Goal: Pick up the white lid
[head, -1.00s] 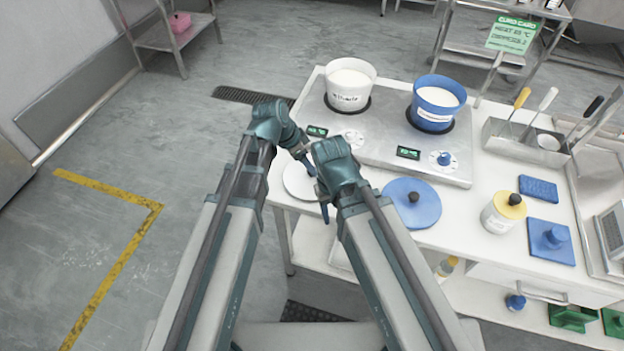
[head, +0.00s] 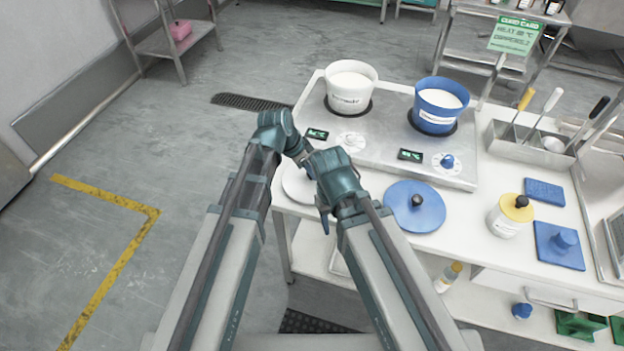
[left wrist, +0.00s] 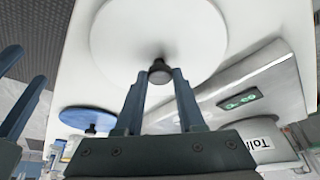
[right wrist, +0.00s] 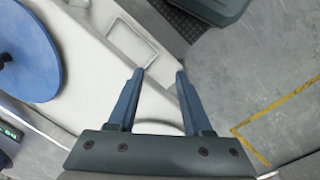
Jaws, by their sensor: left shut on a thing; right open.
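The white lid (head: 293,186) is a round disc at the table's near left corner, partly hidden by my arms in the head view. In the left wrist view the lid (left wrist: 140,25) fills the top, with its dark knob (left wrist: 159,72) between my fingertips. My left gripper (left wrist: 159,76) is shut on that knob; it also shows in the head view (head: 304,162). I cannot tell whether the lid touches the table. My right gripper (right wrist: 159,73) is open and empty, close beside the left one and the lid.
A blue lid (head: 414,206) lies to the right on the white table. Behind, a hotplate (head: 385,150) carries a white pot (head: 349,98) and a blue pot (head: 436,115). A yellow-topped jar (head: 508,218) stands farther right. The floor at left is clear.

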